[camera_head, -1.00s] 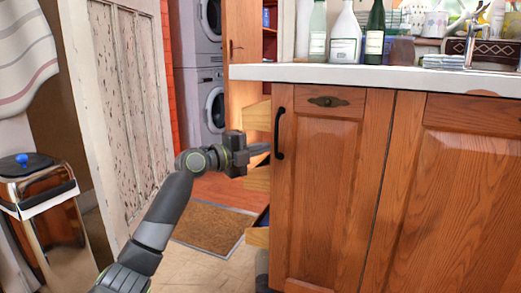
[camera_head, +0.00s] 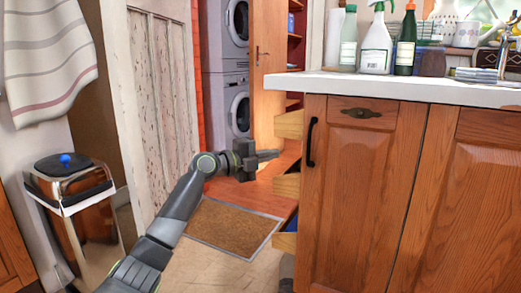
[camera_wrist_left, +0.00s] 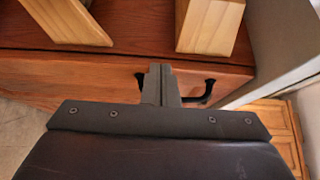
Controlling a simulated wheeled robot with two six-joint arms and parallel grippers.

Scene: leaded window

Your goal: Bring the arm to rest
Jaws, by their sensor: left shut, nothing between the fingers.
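My left arm comes in from the lower left of the head view and reaches forward. Its gripper (camera_head: 270,154) is shut and empty, in the air to the left of the wooden cabinet's (camera_head: 362,200) front corner. In the left wrist view the two fingers (camera_wrist_left: 160,85) are together with nothing between them. Behind them is a reddish-brown wooden panel (camera_wrist_left: 70,75) with a black handle (camera_wrist_left: 200,97), partly hidden by the fingers. Contact between fingers and handle cannot be told. My right gripper is not in view.
The white countertop (camera_head: 400,90) holds several bottles. Wooden drawer-like pieces (camera_head: 288,125) jut out at the cabinet's left side. A brown mat (camera_head: 232,225) lies on the floor. A metal bin (camera_head: 75,205) stands at the left, near a worn white door (camera_head: 160,100).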

